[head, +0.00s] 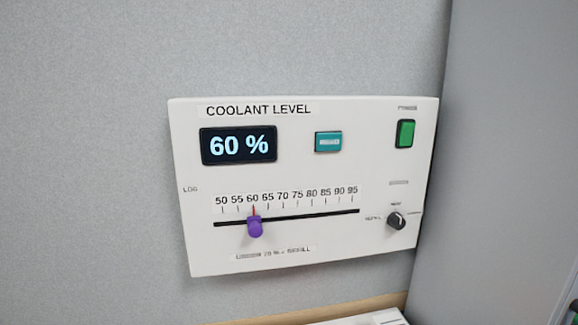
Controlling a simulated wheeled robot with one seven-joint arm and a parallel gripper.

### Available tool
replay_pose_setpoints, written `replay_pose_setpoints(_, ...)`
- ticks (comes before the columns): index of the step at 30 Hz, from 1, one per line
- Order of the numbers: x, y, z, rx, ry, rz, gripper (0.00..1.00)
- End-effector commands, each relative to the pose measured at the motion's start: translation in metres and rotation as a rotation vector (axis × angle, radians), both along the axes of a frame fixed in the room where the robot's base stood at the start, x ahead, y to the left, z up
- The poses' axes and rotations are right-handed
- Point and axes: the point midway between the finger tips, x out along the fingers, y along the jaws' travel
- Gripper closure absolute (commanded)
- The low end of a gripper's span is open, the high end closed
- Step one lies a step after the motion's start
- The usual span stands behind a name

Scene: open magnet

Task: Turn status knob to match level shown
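The status knob (396,221) is a small dark knob at the lower right of a white coolant panel (310,175) in the head view. A pale mark shows on its face, but its pointing direction is too small to tell. Small blurred labels sit above it and to its left, and a thin line runs to its right. The display (239,146) reads "60 %". A purple slider handle (255,227) stands at the 60 mark on the scale, with a red pointer above it. My gripper is not in view.
A teal button (328,142) and a green rocker switch (405,133) are on the panel's upper part. The panel is on a grey wall (90,150). A grey surface (510,160) stands close at its right. A white object (375,317) is partly visible below.

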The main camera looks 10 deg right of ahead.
Motion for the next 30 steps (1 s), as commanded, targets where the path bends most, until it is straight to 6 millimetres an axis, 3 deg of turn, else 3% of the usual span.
replay_pose_setpoints(24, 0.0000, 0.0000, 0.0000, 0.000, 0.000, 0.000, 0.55)
replay_pose_setpoints(26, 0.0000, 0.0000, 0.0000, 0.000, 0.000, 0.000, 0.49)
replay_pose_setpoints(30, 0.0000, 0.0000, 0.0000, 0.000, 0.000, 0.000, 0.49)
